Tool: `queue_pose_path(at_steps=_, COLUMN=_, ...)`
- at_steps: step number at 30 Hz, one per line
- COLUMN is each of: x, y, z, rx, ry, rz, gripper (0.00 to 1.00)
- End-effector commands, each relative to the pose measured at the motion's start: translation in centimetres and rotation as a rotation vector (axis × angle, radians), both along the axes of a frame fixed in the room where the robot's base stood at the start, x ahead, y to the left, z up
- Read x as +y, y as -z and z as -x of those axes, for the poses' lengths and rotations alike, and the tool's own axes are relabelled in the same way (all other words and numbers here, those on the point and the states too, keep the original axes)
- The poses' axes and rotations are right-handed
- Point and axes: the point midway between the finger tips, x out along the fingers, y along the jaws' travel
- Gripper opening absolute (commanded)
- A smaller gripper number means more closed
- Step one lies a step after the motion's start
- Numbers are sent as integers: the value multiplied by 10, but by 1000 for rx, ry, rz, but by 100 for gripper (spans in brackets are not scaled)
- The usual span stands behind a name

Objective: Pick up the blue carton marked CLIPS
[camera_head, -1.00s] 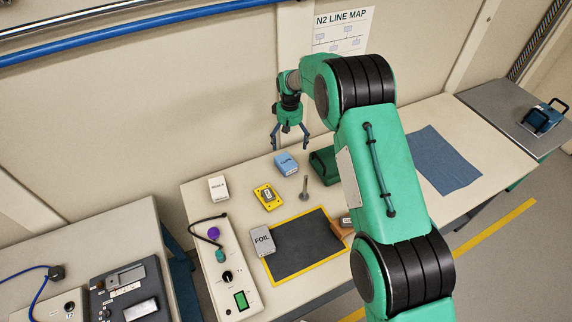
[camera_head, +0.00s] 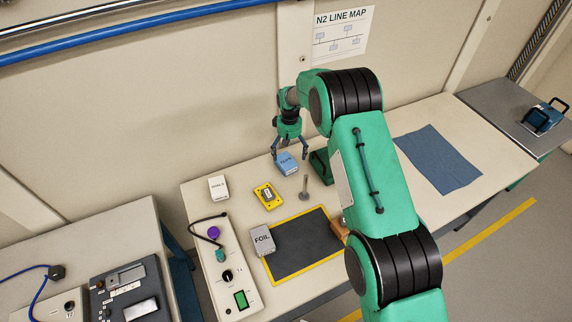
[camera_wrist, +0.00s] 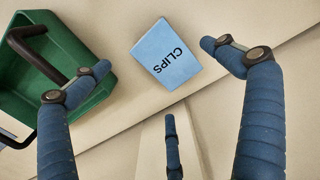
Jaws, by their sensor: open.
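The blue carton marked CLIPS (camera_head: 287,165) lies on the bench near the wall. In the wrist view the carton (camera_wrist: 166,54) shows its label, ahead of the fingers and roughly between them. My gripper (camera_head: 290,153) is open and empty, just above the carton, with its fingers spread either side of it in the head view. In the wrist view my gripper (camera_wrist: 165,58) shows two blue wrapped fingers and a third at the bottom middle. The gap between fingertips and carton is hard to judge.
A green open container (camera_wrist: 65,75) with a dark handle stands close beside the carton. A white box (camera_head: 218,187), a yellow item (camera_head: 267,196), a small grey post (camera_head: 304,188) and a grey FOIL box (camera_head: 262,240) stand nearby. The wall is close behind.

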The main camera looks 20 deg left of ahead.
Motion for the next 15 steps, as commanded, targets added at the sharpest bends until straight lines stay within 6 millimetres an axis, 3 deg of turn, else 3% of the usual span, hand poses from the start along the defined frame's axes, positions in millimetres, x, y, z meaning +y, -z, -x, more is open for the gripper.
queue_pose_path(at_steps=6, x=0, y=15, z=0, rx=0, ry=0, rz=0, gripper=99)
queue_pose_path(at_steps=15, x=0, y=15, z=0, rx=-1, ry=0, rz=-1, gripper=99)
